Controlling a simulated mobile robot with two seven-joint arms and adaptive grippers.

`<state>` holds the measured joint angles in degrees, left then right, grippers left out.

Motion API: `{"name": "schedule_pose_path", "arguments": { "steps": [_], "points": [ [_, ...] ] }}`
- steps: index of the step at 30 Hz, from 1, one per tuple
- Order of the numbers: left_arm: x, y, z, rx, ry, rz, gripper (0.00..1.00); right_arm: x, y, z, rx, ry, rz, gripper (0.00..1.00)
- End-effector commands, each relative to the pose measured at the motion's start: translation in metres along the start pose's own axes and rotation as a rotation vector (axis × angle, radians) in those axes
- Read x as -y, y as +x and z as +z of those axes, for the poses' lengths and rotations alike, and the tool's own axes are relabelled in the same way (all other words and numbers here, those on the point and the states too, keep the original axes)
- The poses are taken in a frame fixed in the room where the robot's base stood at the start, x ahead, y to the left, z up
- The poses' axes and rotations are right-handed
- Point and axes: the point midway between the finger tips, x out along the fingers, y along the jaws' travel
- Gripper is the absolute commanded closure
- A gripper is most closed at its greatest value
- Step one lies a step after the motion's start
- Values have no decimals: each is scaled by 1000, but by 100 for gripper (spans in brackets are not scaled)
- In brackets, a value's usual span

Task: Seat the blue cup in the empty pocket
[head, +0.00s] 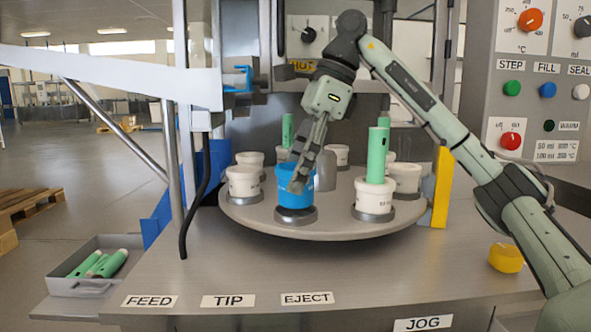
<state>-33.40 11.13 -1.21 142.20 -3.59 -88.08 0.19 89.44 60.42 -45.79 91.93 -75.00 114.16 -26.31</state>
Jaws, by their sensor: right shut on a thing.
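The blue cup (286,192) is at the front of the round turntable (340,222), upright or nearly so. My right gripper (298,186) reaches down from above and is shut on the cup's rim, with its fingers covering part of the cup's right side. Right below the cup is a dark grey ring-shaped pocket (296,217). The cup's base is at or just above this ring; I cannot tell whether it rests inside. My left gripper is not in view.
White cups (243,183) stand in other pockets around the turntable. A green tube (377,155) stands in the front-right white cup. A grey bin (88,268) with green tubes is at the left, and a yellow round object (506,257) lies at the right.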

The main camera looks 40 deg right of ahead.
Motion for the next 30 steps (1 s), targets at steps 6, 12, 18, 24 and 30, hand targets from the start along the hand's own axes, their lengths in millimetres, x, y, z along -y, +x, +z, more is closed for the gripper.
{"name": "schedule_pose_path", "arguments": {
  "steps": [6,12,18,24,30],
  "points": [
    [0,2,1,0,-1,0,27,0,2,-1,0,0,0,78],
    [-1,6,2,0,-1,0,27,0,8,-4,0,0,-1,78],
    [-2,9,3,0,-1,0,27,0,15,-6,1,0,-1,78],
    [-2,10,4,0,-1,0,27,0,18,-7,1,0,-1,78],
    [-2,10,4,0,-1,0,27,0,17,-7,1,0,-1,44]
  ]
}}
